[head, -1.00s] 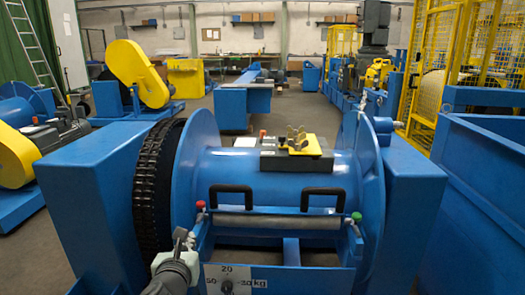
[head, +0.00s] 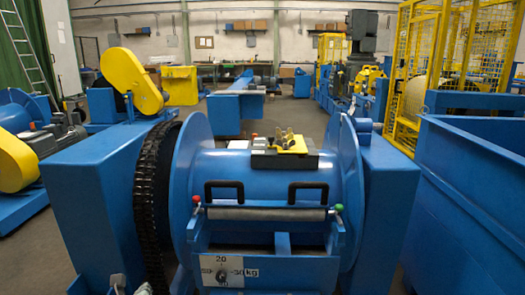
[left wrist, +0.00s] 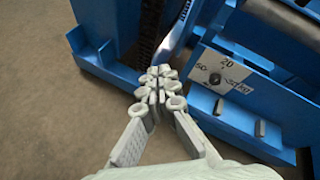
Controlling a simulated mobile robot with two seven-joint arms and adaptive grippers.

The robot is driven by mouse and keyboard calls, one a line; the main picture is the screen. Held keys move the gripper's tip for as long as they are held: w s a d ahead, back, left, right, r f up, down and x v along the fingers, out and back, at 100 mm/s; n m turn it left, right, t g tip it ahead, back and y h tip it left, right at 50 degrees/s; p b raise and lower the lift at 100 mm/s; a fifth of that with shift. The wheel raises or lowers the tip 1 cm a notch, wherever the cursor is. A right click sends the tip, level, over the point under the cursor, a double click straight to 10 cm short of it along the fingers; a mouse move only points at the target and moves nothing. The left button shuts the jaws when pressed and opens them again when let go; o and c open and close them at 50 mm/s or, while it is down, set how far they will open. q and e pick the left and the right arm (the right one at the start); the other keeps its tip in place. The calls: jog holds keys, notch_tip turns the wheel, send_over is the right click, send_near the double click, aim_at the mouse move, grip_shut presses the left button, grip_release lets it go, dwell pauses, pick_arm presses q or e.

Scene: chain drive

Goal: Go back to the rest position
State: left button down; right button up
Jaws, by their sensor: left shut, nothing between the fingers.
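My left gripper (left wrist: 158,88) is shut and empty in the left wrist view, its fingertips together in front of the blue machine. In the head view only small grey parts of my left arm show at the bottom edge, left of centre. The blue drum machine (head: 262,180) with its black chain (head: 152,200) stands in front of me. Its kg dial plate (head: 222,271) is low at the front and also shows in the left wrist view (left wrist: 220,75). My right gripper is not in view.
A blue bin (head: 480,180) stands close on the right. Yellow-guarded machines (head: 134,76) stand at the left. Yellow mesh cages (head: 412,70) are at the back right. Bare floor shows at the left in the left wrist view.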

pick_arm(q)
jog(key=s+a+f+n+g+y, duration=0.1)
jog(key=s+a+f+n+g, duration=0.2)
jog(key=s+a+f+n, duration=0.6)
jog(key=s+a+f+n+g, duration=0.3)
jog(key=s+a+f+n, duration=0.25)
jog(key=s+f, duration=0.4)
jog(key=s+a+f+n+g+y, duration=0.1)
jog(key=s+a+f+n+g, duration=0.2)
jog(key=s+a+f+n, duration=0.55)
jog(key=s+d+f+n+h, duration=0.1)
jog(key=s+d+f+h, duration=0.1)
jog(key=d, duration=1)
jog(key=s+d+f+n+h, duration=0.1)
jog(key=s+d+f+h, duration=0.1)
jog(key=d, duration=1.1)
jog(key=shift+s+f+n, duration=0.3)
jog(key=shift+s+f, duration=0.05)
jog(key=shift+f, duration=0.05)
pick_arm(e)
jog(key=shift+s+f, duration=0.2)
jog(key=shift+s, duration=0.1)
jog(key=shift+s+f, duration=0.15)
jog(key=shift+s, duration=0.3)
pick_arm(q)
jog(key=shift+g, duration=0.3)
